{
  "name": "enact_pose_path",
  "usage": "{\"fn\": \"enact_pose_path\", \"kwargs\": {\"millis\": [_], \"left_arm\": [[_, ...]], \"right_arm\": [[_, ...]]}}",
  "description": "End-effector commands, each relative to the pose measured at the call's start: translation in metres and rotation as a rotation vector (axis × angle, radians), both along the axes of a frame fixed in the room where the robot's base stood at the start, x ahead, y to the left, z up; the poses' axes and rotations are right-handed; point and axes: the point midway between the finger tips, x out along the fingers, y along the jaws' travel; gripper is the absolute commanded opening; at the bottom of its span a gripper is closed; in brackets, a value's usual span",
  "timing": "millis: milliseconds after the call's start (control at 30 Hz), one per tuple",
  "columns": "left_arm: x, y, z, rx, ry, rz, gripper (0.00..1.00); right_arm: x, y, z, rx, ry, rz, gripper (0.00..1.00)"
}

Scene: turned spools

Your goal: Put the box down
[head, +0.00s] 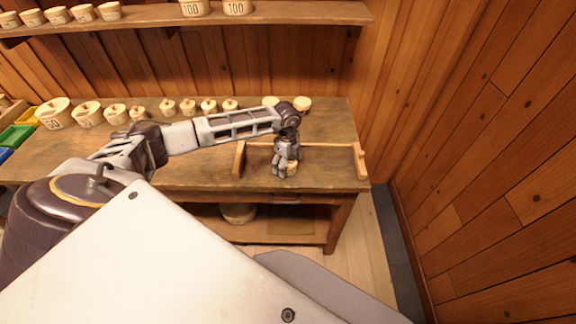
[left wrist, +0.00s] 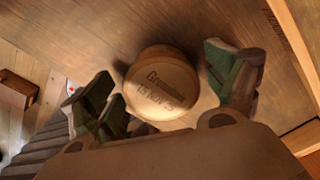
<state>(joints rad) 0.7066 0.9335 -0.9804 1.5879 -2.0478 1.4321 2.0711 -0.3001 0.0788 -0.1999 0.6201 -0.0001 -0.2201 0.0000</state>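The box (left wrist: 162,88) is a small round pale wooden one, with dark lettering and a date on its top, in the left wrist view. My left gripper (left wrist: 165,85) has its green-padded fingers spread on either side of it, with a gap showing on each side. In the head view the left gripper (head: 286,170) points down over the right part of the wooden bench (head: 200,172), and the box (head: 292,168) shows partly behind its fingers. The box appears to rest on the bench top. My right gripper is not in view.
A wooden rail on two end uprights (head: 360,160) stands around the gripper's spot. Several round boxes (head: 87,114) line the back of the bench, more on the shelf (head: 150,18) above. Coloured bins (head: 14,136) stand at the left. Bare bench lies left of the rail.

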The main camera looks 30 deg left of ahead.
Motion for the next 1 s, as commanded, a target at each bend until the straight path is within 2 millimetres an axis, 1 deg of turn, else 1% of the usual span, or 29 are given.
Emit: {"fn": "enact_pose_path", "kwargs": {"millis": [33, 300, 400, 633, 767, 867, 1000], "left_arm": [[0.0, 0.0, 0.0, 0.0, 0.0, 0.0, 0.83], [0.0, 0.0, 0.0, 0.0, 0.0, 0.0, 0.48], [0.0, 0.0, 0.0, 0.0, 0.0, 0.0, 0.38], [0.0, 0.0, 0.001, 0.0, -0.001, 0.0, 0.38], [0.001, 0.0, 0.005, 0.0, -0.002, 0.0, 0.38], [0.001, 0.001, 0.012, 0.001, -0.002, 0.001, 0.38], [0.001, 0.0, 0.027, 0.0, -0.003, 0.0, 0.38]], "right_arm": [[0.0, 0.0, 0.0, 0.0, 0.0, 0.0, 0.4], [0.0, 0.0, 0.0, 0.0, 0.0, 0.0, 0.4], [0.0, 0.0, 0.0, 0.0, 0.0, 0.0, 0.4], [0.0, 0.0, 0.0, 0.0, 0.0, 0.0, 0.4], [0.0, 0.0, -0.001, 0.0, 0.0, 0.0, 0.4], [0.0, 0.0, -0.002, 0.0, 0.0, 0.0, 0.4], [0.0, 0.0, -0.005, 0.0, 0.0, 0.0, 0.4]]}}
